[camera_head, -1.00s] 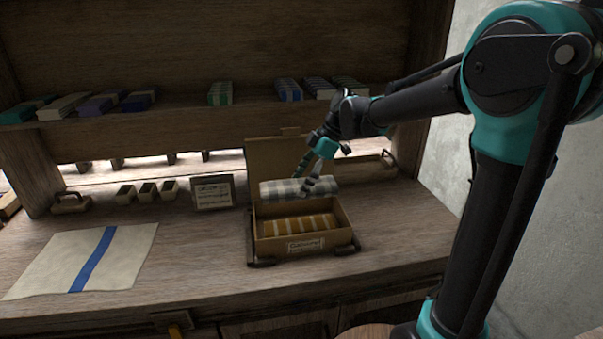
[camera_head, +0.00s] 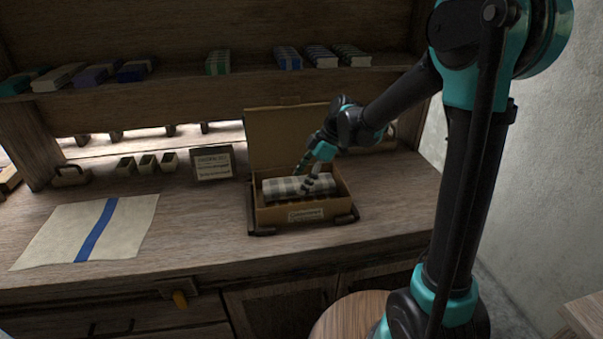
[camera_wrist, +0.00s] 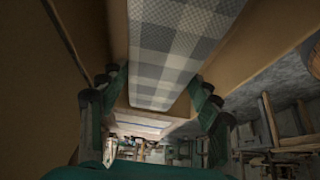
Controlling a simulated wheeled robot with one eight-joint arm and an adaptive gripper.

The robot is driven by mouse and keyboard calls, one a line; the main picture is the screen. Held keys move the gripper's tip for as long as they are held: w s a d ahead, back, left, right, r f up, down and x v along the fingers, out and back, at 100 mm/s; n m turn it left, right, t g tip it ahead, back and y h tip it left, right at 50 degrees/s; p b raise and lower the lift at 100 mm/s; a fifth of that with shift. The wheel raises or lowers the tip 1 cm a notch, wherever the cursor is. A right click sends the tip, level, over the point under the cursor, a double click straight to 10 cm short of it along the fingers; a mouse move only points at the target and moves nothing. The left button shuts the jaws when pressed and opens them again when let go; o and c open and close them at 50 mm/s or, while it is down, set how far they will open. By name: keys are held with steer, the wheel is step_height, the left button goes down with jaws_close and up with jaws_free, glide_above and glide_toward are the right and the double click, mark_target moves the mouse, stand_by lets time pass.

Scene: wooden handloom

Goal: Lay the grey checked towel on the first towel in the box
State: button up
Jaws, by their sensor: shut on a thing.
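The grey checked towel (camera_head: 285,187) is a folded roll-like bundle, lying level inside the open cardboard box (camera_head: 272,217), low between its walls. It also fills the upper middle of the wrist view (camera_wrist: 178,45). My gripper (camera_head: 316,180) reaches down into the box from the right and is shut on the checked towel; in the wrist view a finger shows on each side of it. The first towel, striped yellow-orange, is now almost wholly hidden beneath the checked one. I cannot tell whether the two touch.
The box lid (camera_head: 287,137) stands open at the back. A small sign (camera_head: 212,163) and several little bins (camera_head: 147,163) stand to the left. A cream cloth with a blue stripe (camera_head: 92,230) lies flat on the bench at left. Folded cloths (camera_head: 288,58) line the shelf above.

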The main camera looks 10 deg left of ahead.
steer(key=shift+f, duration=0.3)
steer(key=o, duration=1.3)
steer(key=v, duration=1.2)
